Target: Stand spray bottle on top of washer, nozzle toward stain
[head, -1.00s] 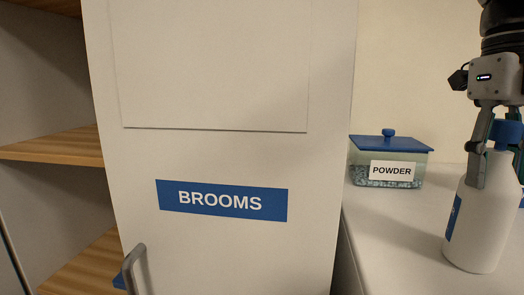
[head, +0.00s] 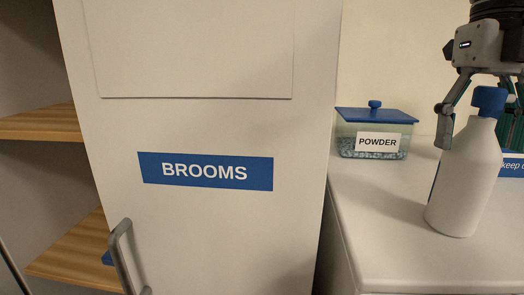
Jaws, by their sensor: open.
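A white bottle with a blue cap (head: 465,185) stands upright on the white top of a cabinet or appliance (head: 390,230), which may be the washer. My gripper (head: 478,115) is above and around the bottle's upper part. Its fingers are spread apart, with the left finger clear of the bottle's neck. The right finger is partly hidden behind the bottle. No nozzle direction can be made out from the plain cap. No stain shows in view.
A powder box (head: 374,132) with a blue lid stands at the back of the white top. A blue sign (head: 511,165) is partly seen at the right edge. A tall door marked BROOMS (head: 205,170) stands left, beside wooden shelves (head: 40,125).

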